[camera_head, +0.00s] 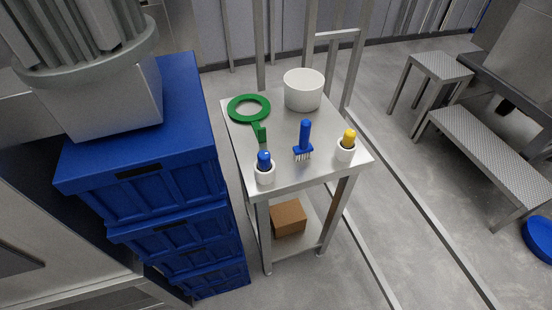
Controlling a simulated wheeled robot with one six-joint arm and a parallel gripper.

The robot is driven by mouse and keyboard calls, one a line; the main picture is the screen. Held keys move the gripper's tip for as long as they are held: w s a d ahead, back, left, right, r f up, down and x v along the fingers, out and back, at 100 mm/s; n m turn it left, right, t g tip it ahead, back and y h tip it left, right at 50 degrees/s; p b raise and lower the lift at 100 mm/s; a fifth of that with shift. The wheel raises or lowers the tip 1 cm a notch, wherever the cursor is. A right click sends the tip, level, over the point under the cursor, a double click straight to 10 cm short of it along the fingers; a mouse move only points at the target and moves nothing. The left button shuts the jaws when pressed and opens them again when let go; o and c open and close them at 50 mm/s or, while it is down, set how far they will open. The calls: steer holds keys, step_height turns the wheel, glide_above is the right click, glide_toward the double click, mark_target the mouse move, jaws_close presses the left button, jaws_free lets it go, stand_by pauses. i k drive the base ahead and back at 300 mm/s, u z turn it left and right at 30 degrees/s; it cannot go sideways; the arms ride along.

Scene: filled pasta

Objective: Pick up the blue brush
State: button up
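The blue brush (305,136) is on the small metal table (287,177). Its blue handle points up and its pale bristles face down toward the tabletop. It stands between two white cups, with open tabletop around it. My gripper does not show in this view, so its state and its distance from the brush cannot be seen.
A white cup with a blue-topped item (264,160) and one with a yellow-topped item (348,138) stand near the front edge. Behind are a green ring-shaped tool (249,108) and a white bowl (304,90). Stacked blue crates (160,165) stand left. A cardboard box (289,217) lies below.

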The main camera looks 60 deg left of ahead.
mark_target(305, 150)
steer(key=k, duration=0.7)
steer(key=u, duration=1.4)
steer(key=i, duration=0.5)
